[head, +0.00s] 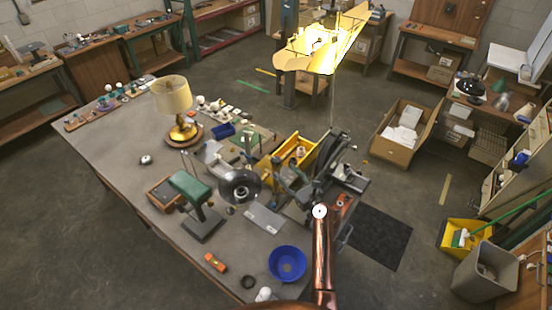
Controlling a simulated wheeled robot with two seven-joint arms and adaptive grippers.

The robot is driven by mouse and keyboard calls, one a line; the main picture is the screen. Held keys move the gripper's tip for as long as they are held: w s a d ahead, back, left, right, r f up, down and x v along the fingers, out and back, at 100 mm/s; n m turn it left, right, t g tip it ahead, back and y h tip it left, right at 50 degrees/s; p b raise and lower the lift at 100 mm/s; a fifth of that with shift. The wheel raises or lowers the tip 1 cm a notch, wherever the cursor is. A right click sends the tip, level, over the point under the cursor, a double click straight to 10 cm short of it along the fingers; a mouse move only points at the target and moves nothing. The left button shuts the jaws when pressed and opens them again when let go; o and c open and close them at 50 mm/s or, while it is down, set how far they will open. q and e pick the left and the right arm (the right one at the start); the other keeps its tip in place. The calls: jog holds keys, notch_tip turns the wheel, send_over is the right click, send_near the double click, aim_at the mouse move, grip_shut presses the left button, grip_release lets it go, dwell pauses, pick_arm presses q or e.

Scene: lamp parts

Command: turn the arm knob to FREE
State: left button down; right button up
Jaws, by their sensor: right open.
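My right arm (325,255), copper-coloured, rises from the bottom edge to the right end of the workbench. My right gripper (286,174), dark grey, is beyond it, open, beside a yellow bin (300,146). Dark machinery behind it makes its fingertips hard to pick out. A round dark-grey head (240,185) stands left of the gripper, apart from it. A green-topped device (190,187) on a dark stand is further left. I cannot make out the arm knob or any FREE marking at this size. My left gripper does not show.
A table lamp (172,95) with a cream shade stands toward the back of the grey workbench (115,140). A blue bowl (287,264) and an orange level (215,262) lie near the front. Bare bench top lies at the left. A black mat (376,236) is on the floor.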

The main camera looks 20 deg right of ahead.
aim_at(276, 159)
jog(key=shift+m, duration=0.5)
jog(key=x, duration=0.2)
jog(key=r+x, duration=0.1)
jog(key=x, duration=0.5)
jog(key=shift+w+r+p, duration=0.2)
jog(key=shift+w+p, duration=0.1)
jog(key=shift+p, duration=0.1)
jog(key=shift+c, duration=0.2)
jog(key=c, duration=1.2)
jog(key=shift+o, duration=0.2)
jog(key=shift+f, duration=0.1)
